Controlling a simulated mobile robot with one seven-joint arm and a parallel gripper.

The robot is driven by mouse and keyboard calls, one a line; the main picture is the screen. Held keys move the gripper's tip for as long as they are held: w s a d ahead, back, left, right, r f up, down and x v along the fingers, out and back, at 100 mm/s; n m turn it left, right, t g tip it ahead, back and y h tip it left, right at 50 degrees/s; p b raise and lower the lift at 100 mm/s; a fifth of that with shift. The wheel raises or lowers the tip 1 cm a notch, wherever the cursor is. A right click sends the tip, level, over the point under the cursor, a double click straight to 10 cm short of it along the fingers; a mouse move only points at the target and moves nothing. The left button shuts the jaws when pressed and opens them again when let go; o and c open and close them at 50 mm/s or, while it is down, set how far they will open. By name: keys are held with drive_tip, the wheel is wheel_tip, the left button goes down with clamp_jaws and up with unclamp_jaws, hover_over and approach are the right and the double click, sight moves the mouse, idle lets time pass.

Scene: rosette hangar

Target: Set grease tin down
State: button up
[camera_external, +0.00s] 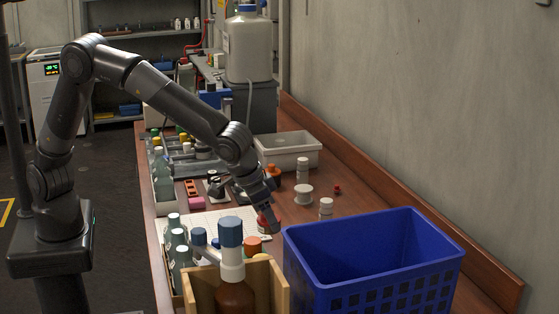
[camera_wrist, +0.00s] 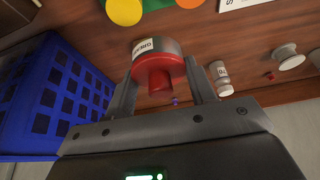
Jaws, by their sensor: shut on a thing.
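The grease tin (camera_wrist: 156,62) is a short round tin with a red end, a grey side and a white label. In the wrist view it sits between the two fingers of my gripper (camera_wrist: 160,78), which is shut on it. In the external view the tin (camera_external: 268,223) shows as a small red shape under my gripper (camera_external: 267,209), low over the workbench, left of the blue crate. I cannot tell whether it touches the bench top. The fingers partly hide it there.
The blue crate (camera_external: 372,240) stands at the front right. A wooden box (camera_external: 187,290) with a brown bottle (camera_external: 234,296) is in front. A white bottle (camera_external: 326,208), a white spool (camera_external: 304,195) and a small red item (camera_external: 337,190) stand right of my gripper, with bare bench around them.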

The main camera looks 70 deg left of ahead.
drive_tip(key=w+a+f, duration=0.3)
drive_tip(key=w+f, duration=0.1)
drive_tip(key=w, duration=0.1)
drive_tip(key=w+a+f, duration=0.1)
drive_tip(key=w+a, duration=0.1)
drive_tip(key=shift+w+a+f, duration=0.3)
drive_tip(key=shift+w+f, duration=0.1)
drive_tip(key=shift+f, duration=1.95)
drive_tip(key=shift+f, duration=0.15)
drive_tip(key=o, duration=1)
